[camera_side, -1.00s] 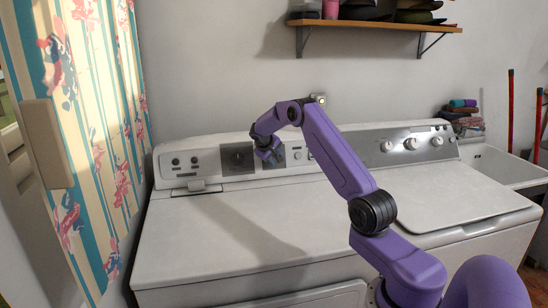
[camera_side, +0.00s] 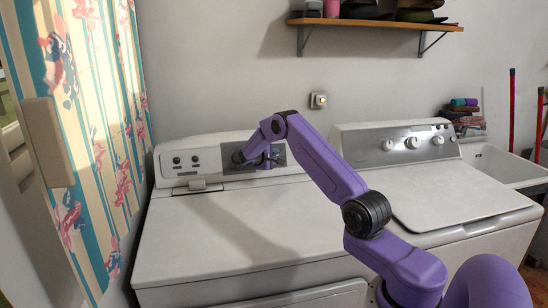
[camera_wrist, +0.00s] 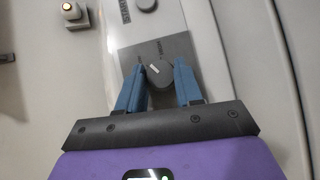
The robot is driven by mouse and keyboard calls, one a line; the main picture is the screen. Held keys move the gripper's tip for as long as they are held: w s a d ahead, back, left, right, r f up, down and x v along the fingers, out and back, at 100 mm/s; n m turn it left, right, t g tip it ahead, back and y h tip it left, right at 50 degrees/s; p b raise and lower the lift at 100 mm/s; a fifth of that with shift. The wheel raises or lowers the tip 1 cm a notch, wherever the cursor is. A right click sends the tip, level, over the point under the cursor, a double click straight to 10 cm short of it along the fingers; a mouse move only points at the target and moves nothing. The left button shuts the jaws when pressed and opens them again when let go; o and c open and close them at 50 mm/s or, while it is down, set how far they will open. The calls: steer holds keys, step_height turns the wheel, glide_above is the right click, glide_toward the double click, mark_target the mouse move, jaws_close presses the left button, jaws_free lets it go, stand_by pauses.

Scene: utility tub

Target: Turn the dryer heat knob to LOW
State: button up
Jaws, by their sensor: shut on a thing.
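The dryer heat knob (camera_wrist: 158,72) is a dark round knob with a white pointer mark, set on a grey panel plate. Small labels beside it are too blurred to read. My gripper (camera_wrist: 159,84) has its two blue fingers on either side of the knob and is shut on it. In the side view my gripper (camera_side: 271,158) is at the grey part of the dryer's control panel (camera_side: 208,160), with its hand to the left and the fingers to the right. The knob is mostly hidden there by the fingers.
A smaller round knob marked START (camera_wrist: 147,4) lies just beyond the fingers. The washer (camera_side: 463,198) stands to the right, and a shelf (camera_side: 372,24) hangs above. The dryer top (camera_side: 225,228) is clear.

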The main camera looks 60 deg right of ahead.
steer(key=shift+n+h, duration=0.3)
steer(key=shift+n, duration=0.2)
steer(key=o, duration=1)
steer(key=shift+o, duration=0.2)
steer(key=v, duration=1.7)
steer(key=shift+s+a, duration=0.25)
steer(key=shift+a, duration=0.05)
steer(key=shift+a+f, duration=0.1)
